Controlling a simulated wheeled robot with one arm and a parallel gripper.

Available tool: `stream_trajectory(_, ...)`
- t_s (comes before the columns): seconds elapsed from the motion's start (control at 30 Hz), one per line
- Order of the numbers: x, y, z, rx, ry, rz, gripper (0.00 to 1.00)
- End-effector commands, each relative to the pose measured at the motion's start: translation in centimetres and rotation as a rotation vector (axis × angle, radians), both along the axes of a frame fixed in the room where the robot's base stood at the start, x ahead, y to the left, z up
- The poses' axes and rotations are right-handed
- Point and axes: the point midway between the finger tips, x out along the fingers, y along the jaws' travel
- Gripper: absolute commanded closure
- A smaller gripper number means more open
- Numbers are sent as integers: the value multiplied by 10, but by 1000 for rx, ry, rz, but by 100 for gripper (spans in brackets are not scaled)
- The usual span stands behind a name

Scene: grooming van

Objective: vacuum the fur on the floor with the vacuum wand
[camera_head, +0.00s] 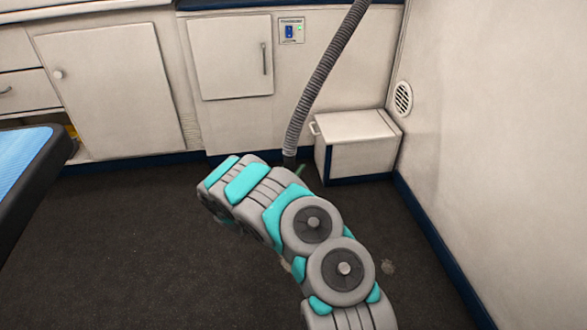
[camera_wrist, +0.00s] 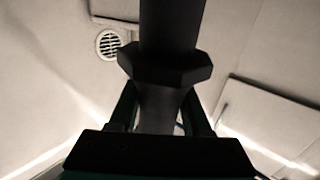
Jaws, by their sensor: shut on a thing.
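My gripper is hidden behind my grey and teal arm in the head view. In the wrist view my gripper (camera_wrist: 158,112) is shut on the dark vacuum wand (camera_wrist: 172,30), which runs up between its two fingers. The wand's grey ribbed hose (camera_head: 322,82) hangs down from the top of the head view to a dark end (camera_head: 290,162) just beyond my arm. The wand's lower part and nozzle are hidden. A small pale tuft of fur (camera_head: 388,267) lies on the dark floor, right of my arm.
A white box with a lid (camera_head: 355,143) stands against the back wall at the right. White cabinets (camera_head: 105,85) line the back. A blue-topped table (camera_head: 22,160) juts in at the left. The right wall (camera_head: 490,150) is close.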

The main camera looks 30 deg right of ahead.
Motion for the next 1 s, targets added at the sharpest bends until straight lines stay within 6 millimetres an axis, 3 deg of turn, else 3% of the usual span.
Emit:
stream_trajectory(0.47,-3,-4,1,-2,0,-1,100)
stream_trajectory(1.0,-27,-40,0,-2,1,-2,100)
